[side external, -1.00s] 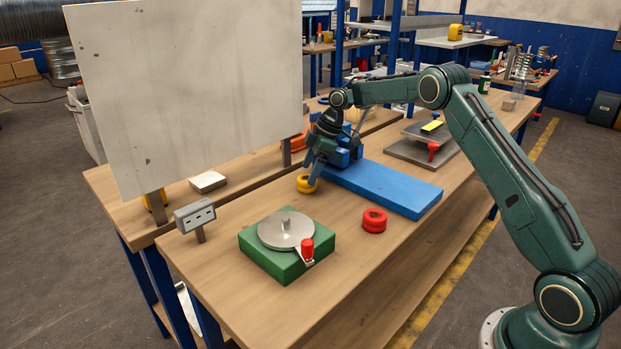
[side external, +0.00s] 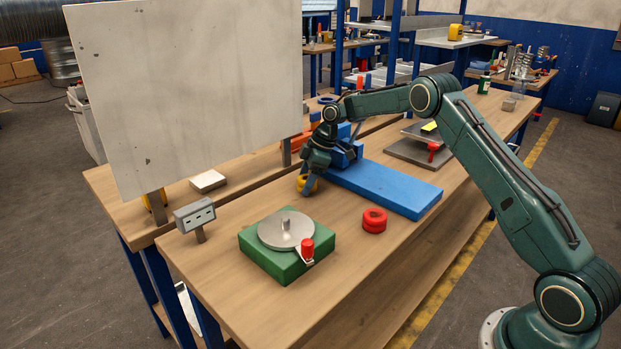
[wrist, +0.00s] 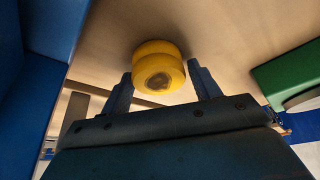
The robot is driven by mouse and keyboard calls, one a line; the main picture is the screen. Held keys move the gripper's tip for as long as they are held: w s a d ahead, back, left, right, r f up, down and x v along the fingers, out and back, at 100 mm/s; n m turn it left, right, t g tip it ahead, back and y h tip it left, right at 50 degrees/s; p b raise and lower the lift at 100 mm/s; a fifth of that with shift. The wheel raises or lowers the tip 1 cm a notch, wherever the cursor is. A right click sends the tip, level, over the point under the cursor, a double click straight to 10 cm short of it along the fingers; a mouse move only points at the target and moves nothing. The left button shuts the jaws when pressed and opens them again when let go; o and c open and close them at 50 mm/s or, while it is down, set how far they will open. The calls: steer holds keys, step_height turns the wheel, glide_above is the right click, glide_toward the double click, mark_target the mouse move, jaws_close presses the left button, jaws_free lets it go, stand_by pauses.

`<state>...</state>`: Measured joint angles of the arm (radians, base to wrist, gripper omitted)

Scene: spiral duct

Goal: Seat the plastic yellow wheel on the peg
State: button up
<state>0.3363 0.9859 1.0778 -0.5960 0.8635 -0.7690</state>
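The yellow wheel (side external: 308,184) lies on the wooden bench beside the blue slab, partly hidden by my gripper (side external: 306,180). The wrist view shows the wheel (wrist: 158,70) between and slightly beyond the fingertips of my gripper (wrist: 162,80). My gripper is open, with a clear gap on the wheel's right and a very small one on its left; touching on the left cannot be told. The grey peg (side external: 286,218) stands upright and bare at the middle of a round metal plate (side external: 275,235) on a green block (side external: 262,258).
A red ring-shaped wheel (side external: 374,220) lies right of the green block. A long blue slab (side external: 390,188) stretches right of my gripper. A red-knobbed handle (side external: 307,248) sits at the plate's edge. A grey box on a post (side external: 195,215) stands to the left.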

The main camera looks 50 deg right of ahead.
mark_target(304, 180)
steer(key=c, duration=0.7)
steer(key=shift+r, duration=0.15)
steer(key=shift+r, duration=4.9)
steer(key=s+a+r+n+g, duration=0.1)
steer(key=s+a+r+n, duration=0.2)
steer(key=s+a, duration=0.4)
steer(key=s+a+r+n+g, duration=0.1)
steer(key=s+a+r+n, duration=0.2)
steer(key=s+a, duration=0.4)
steer(key=shift+s+a+r+y, duration=0.2)
steer(key=shift+s+a+y, duration=0.15)
steer(key=shift+a, duration=3.05)
